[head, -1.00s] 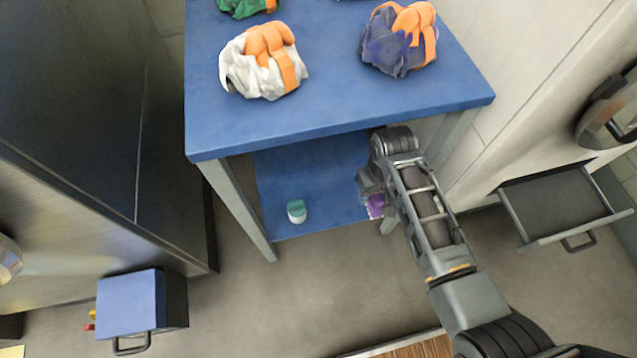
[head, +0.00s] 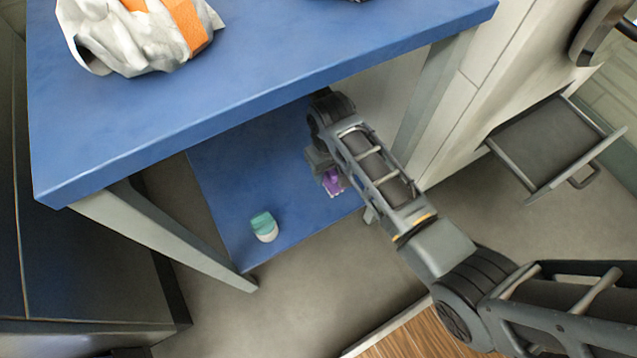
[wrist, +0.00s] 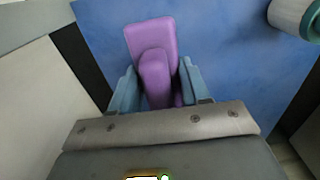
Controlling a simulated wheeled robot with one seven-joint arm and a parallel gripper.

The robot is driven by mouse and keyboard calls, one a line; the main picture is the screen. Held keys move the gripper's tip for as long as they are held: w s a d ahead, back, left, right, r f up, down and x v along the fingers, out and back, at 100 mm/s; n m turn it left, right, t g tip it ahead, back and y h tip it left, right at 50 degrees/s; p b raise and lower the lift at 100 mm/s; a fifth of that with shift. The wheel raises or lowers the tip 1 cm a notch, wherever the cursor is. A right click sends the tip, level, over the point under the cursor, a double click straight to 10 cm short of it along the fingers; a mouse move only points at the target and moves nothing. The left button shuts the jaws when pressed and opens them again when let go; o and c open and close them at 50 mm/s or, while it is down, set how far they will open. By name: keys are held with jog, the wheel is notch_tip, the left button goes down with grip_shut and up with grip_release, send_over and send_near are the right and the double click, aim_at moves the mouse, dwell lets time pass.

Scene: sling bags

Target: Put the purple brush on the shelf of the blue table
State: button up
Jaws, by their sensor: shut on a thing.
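The purple brush (head: 332,182) shows in the head view at the end of my arm, over the lower shelf (head: 240,178) of the blue table (head: 270,60). In the wrist view the purple brush (wrist: 152,55) sits between the two fingers of my gripper (wrist: 158,85), which is shut on it. The blue shelf surface (wrist: 225,60) lies behind the brush in that view. I cannot tell whether the brush touches the shelf. My gripper is under the tabletop, and its fingers are mostly hidden in the head view.
A white and teal container (head: 264,226) stands on the shelf to the left of the brush, with bare shelf between. A table leg (head: 432,105) rises on the right. A white and orange bag (head: 140,35) lies on the tabletop. An open drawer (head: 548,145) juts out at right.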

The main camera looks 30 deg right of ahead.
aim_at(327, 182)
jog(key=shift+f+b, duration=1.15)
jog(key=shift+f, duration=1.85)
jog(key=shift+f, duration=0.15)
jog(key=o, duration=1.2)
notch_tip(327, 182, up, 12)
jog(key=p, duration=0.5)
